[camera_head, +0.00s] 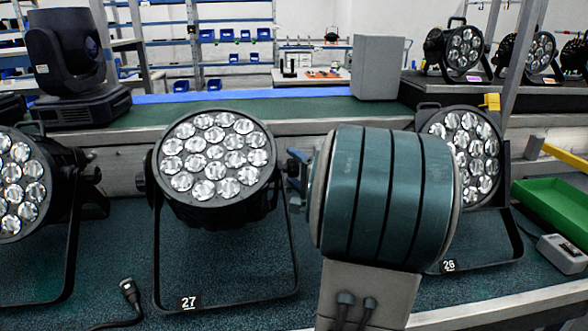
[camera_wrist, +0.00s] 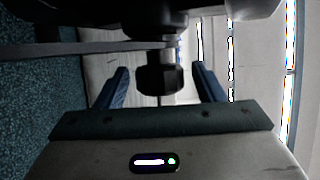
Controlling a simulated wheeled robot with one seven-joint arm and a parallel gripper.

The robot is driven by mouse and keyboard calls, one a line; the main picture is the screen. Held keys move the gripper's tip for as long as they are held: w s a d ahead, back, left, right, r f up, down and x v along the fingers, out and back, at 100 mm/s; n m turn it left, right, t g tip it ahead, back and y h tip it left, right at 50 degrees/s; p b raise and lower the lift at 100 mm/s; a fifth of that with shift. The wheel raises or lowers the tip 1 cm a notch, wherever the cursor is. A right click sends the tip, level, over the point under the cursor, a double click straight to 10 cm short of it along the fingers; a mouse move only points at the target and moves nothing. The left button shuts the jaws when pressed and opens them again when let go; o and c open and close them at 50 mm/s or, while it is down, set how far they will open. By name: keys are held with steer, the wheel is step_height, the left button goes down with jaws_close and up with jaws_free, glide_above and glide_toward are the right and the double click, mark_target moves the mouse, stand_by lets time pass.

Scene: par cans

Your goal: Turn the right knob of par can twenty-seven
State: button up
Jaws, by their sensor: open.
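Par can twenty-seven (camera_head: 215,162) is a black lamp with several round lenses, hung in a black yoke labelled 27, left of centre in the head view. Its right knob (camera_head: 292,167) is black and sits at the yoke's right side, partly crowded by my arm. In the wrist view the dark knob (camera_wrist: 160,78) hangs in the middle. My gripper (camera_wrist: 160,70) is open, with one blue finger on each side of the knob and a visible gap on both sides. In the head view the gripper is mostly hidden behind my wrist.
Another par can (camera_head: 20,185) is at the left edge. A loose cable connector (camera_head: 130,292) lies on the bench left of the 27 yoke. A green tray (camera_head: 555,208) is at the right.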

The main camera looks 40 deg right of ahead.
steer(key=shift+w, duration=0.25)
steer(key=c, duration=1)
